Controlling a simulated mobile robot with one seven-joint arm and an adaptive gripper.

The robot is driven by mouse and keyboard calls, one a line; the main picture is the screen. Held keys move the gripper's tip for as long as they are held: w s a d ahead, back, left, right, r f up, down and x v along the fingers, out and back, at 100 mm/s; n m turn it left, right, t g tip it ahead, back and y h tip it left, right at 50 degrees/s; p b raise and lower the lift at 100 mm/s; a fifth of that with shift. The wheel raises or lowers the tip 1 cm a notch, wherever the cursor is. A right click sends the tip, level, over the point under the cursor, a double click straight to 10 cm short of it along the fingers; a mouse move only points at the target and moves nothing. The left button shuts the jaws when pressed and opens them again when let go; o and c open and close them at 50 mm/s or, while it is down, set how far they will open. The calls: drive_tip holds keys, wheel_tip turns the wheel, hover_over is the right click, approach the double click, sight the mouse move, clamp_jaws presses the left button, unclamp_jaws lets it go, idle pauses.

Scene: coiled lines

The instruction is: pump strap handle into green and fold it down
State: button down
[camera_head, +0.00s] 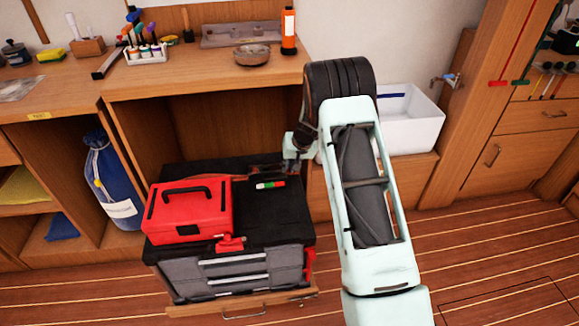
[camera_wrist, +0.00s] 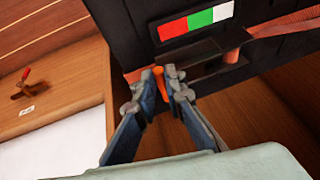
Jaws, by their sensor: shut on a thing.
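The strap handle (camera_wrist: 159,82) shows as a small orange piece between my fingertips in the wrist view. My gripper (camera_wrist: 166,88) is shut on it, beside a dark ratchet body (camera_wrist: 205,66) on an orange strap (camera_wrist: 280,27). The red, green and white strip (camera_wrist: 197,20) lies just beyond the ratchet, on the black top of a tool chest. In the head view the strip (camera_head: 268,185) is on the chest top, right of a red toolbox (camera_head: 188,212). My gripper (camera_head: 287,160) is behind the strip there, and my arm hides part of it. The handle's exact angle is unclear.
The grey and black tool chest (camera_head: 220,275) stands before a wooden bench (camera_head: 205,75) holding tools and a bowl. A white bin (camera_head: 410,125) is behind my arm on the right. A blue bag (camera_head: 112,185) is at left. Open floor lies to the right.

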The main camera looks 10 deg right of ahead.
drive_tip(key=shift+a+r+n+h+p, duration=0.15)
drive_tip(key=shift+a+r+h+p, duration=0.25)
drive_tip(key=shift+r+p, duration=0.35)
drive_tip(key=shift+a+r+n+h+p, duration=0.2)
drive_tip(key=shift+r+h+p, duration=0.35)
drive_tip(key=shift+p, duration=0.4)
drive_tip(key=a+r+n+h+b, duration=0.1)
drive_tip(key=a+r+h, duration=0.4)
drive_tip(key=a, duration=0.5)
drive_tip(key=shift+a+r+h+b, duration=0.15)
drive_tip(key=shift+h+b, duration=0.6)
drive_tip(key=shift+h, duration=0.6)
drive_tip(key=shift+s+n, duration=0.15)
drive_tip(key=shift+n, duration=0.1)
drive_tip(key=c, duration=2)
unclamp_jaws()
drive_tip(key=shift+f, duration=0.2)
drive_tip(key=shift+r, duration=0.1)
drive_tip(key=shift+r+t, duration=0.1)
drive_tip(key=shift+t, duration=0.2)
